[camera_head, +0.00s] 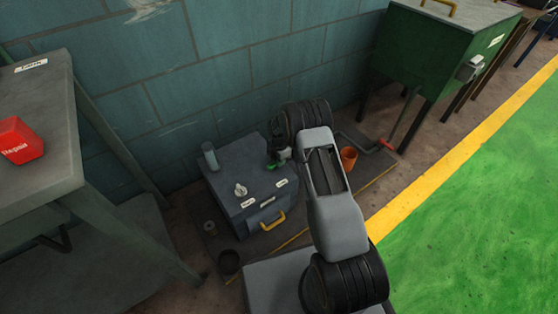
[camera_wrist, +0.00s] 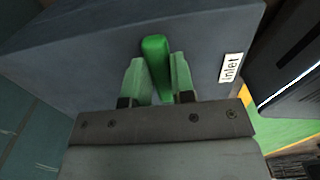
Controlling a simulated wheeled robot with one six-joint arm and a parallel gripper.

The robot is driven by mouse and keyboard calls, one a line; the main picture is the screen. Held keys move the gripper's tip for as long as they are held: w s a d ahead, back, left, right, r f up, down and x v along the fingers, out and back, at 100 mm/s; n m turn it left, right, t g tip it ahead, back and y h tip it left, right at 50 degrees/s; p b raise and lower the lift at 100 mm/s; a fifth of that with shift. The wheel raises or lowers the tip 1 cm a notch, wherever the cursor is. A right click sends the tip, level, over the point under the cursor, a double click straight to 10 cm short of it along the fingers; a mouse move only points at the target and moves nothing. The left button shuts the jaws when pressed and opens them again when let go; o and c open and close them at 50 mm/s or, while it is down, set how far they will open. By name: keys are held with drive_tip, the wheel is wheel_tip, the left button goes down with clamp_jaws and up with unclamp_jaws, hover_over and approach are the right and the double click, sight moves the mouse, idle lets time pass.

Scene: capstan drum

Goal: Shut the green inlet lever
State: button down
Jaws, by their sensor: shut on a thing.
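The green inlet lever (camera_wrist: 155,50) stands up from the dark blue-grey box, beside a white label reading "Inlet" (camera_wrist: 230,68). My gripper (camera_wrist: 157,68) has one pale green finger on each side of the lever and is shut on it. In the head view a small green part (camera_head: 279,164) shows at the top right of the box (camera_head: 235,172), beside my gripper's end. My wrist hides most of the lever and fingers there. The lever's base is partly hidden between the fingers in the wrist view.
The box top also carries a pale knob (camera_head: 240,189); a yellow handle (camera_head: 272,221) is on its front. A grey cylinder (camera_head: 210,156) stands behind, an orange pot (camera_head: 348,158) to the right. A grey bench (camera_head: 45,95) is left, a green cabinet (camera_head: 435,45) right.

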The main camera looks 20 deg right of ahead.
drive_tip(key=shift+a, duration=0.15)
drive_tip(key=c, duration=1.2)
unclamp_jaws()
drive_tip(key=shift+a, duration=0.1)
drive_tip(key=shift+o, duration=1.2)
drive_tip(key=shift+d, duration=0.2)
wheel_tip(320, 180, up, 14)
drive_tip(key=p, duration=0.5)
drive_tip(key=shift+f, duration=0.1)
drive_tip(key=s+a+r+m+t+p, duration=0.1)
drive_tip(key=s+r+m+p, duration=0.3)
drive_tip(key=r, duration=0.7)
drive_tip(key=s+r+m+p, duration=0.2)
drive_tip(key=r+p, duration=0.4)
drive_tip(key=r, duration=0.4)
drive_tip(key=s+a+r+m+t+p, duration=0.1)
drive_tip(key=s+r+m+p, duration=0.3)
drive_tip(key=r, duration=0.7)
drive_tip(key=s+r+m+t+p, duration=0.1)
drive_tip(key=s+r+m+p, duration=1)
drive_tip(key=s+r+p, duration=0.5)
wheel_tip(320, 180, up, 6)
drive_tip(key=s, duration=0.2)
drive_tip(key=shift+s+a+r+m+t+p, duration=0.15)
drive_tip(key=shift+s+a+m+t+p, duration=0.15)
drive_tip(key=shift+a, duration=0.1)
